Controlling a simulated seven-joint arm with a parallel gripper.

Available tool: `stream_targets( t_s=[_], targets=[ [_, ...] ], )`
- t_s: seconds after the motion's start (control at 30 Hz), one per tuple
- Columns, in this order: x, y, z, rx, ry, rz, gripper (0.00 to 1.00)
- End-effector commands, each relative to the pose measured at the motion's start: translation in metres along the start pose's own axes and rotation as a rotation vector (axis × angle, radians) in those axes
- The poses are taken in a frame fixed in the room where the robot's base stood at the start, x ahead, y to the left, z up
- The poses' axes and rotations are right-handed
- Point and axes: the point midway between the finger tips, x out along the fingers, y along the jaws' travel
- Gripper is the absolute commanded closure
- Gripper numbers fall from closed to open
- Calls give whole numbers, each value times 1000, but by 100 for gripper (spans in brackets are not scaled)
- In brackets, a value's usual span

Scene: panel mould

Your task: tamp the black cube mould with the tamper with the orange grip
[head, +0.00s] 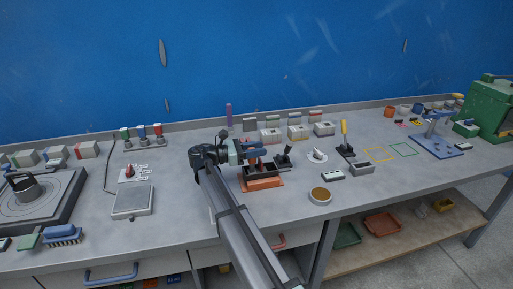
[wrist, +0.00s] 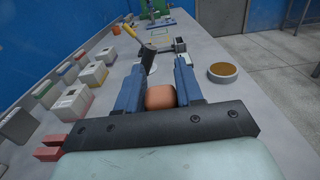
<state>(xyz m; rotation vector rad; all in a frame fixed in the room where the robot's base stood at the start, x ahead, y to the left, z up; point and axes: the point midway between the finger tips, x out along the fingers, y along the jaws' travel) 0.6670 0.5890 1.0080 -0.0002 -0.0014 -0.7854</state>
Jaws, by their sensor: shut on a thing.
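My gripper (head: 256,160) is low over an orange-brown rack on the bench. In the wrist view my gripper (wrist: 160,88) has its blue fingers closed on the rounded orange grip (wrist: 160,97) of the tamper. The tamper's lower part is hidden, so I cannot tell whether it touches the rack. Three small pale cube moulds stand in a row behind. The nearest in the wrist view has red at its base (wrist: 72,103), the middle one yellow (wrist: 92,73).
The orange-brown rack (head: 264,184) sits under my gripper. A black tool (head: 284,158) stands just right of it. Bench space between the dish and rack is clear.

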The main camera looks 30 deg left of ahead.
Motion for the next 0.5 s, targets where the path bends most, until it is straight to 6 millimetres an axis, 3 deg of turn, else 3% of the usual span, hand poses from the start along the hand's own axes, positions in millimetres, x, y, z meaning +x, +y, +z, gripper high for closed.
stream_targets(
  t_s=[0.5],
  targets=[
    [0, 0, 14, 2, 0, 0, 94]
  ],
)
